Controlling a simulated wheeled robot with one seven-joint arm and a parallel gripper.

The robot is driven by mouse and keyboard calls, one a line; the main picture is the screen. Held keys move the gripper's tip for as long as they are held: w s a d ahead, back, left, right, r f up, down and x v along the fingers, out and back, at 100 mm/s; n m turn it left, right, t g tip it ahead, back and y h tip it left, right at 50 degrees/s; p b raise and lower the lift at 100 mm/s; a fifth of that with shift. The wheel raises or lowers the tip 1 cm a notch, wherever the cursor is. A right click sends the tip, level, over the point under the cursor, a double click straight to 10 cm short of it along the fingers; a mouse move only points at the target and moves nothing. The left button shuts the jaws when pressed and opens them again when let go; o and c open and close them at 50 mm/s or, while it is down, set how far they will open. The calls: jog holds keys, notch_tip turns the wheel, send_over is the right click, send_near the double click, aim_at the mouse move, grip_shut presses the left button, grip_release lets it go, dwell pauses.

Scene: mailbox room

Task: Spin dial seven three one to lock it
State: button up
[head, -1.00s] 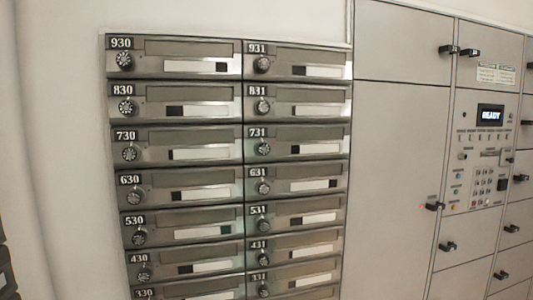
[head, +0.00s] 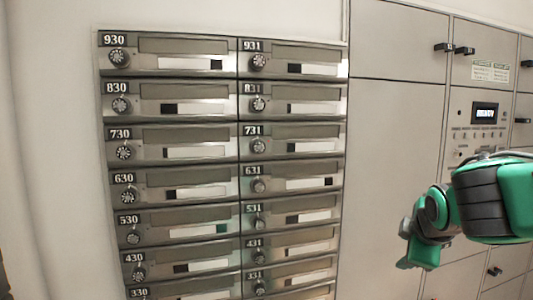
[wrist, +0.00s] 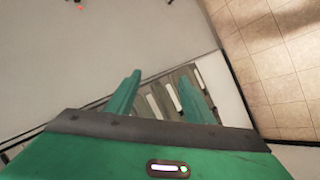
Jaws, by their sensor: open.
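The dial of box 731 (head: 257,147) is a small round dark knob below the 731 label, at the left end of its box front in the right column. My gripper (head: 418,250) is at the right in the head view, in front of the locker panel and well to the right of the dial. In the wrist view my gripper (wrist: 160,95) has its two green fingers spread with nothing between them. The mailbox bank (wrist: 175,98) shows far beyond the fingers, tilted. The 731 dial cannot be made out in the wrist view.
Several similar dials surround it, with the 831 dial (head: 258,104) above and the 631 dial (head: 258,186) below. A keypad panel with a lit display (head: 485,113) is at the right. Tiled floor (wrist: 275,60) shows in the wrist view.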

jog(key=w+a+r+n+t+y, duration=0.25)
jog(key=w+a+r+n, duration=0.4)
jog(key=a, duration=0.45)
jog(key=n+t+y, duration=0.5)
jog(key=n+t, duration=0.1)
jog(key=n, duration=0.7)
send_near(260, 147)
jog(key=x, duration=0.8)
jog(key=shift+c, duration=0.3)
jog(key=c, duration=1)
